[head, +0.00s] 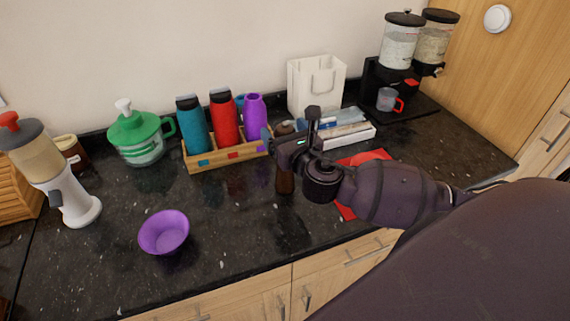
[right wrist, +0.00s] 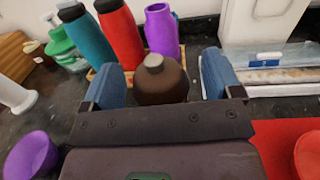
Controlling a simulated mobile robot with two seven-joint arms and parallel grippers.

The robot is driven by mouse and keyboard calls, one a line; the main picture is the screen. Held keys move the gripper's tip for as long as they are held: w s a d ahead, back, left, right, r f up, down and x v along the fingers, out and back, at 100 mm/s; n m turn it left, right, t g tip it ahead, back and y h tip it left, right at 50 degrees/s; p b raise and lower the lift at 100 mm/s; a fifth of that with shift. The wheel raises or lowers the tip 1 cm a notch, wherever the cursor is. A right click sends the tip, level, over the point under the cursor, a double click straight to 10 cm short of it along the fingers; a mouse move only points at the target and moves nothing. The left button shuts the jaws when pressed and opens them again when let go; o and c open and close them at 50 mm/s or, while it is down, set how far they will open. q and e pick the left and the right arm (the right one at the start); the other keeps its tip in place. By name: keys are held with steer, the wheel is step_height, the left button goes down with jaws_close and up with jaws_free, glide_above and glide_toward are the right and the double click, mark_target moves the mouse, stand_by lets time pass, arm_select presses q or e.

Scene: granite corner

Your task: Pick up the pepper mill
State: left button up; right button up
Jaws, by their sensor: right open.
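The pepper mill is dark brown with a grey knob on top. In the head view its lower body (head: 285,181) shows below my right gripper (head: 287,143), which hides its middle. In the right wrist view the mill's rounded head (right wrist: 161,82) stands between the two blue fingers of my right gripper (right wrist: 163,84). The fingers are apart, one on each side of the mill, with a visible gap to each. The mill looks upright on the dark counter. My left gripper is not in view.
A wooden crate (head: 229,155) with teal, red and purple bottles stands just behind and left. A purple bowl (head: 164,232) sits at front left. A red mat (head: 371,156) lies right, partly under my arm. A white bag (head: 314,84) and flat boxes (head: 349,134) stand behind.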

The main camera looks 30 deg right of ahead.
steer(key=c, duration=1.4)
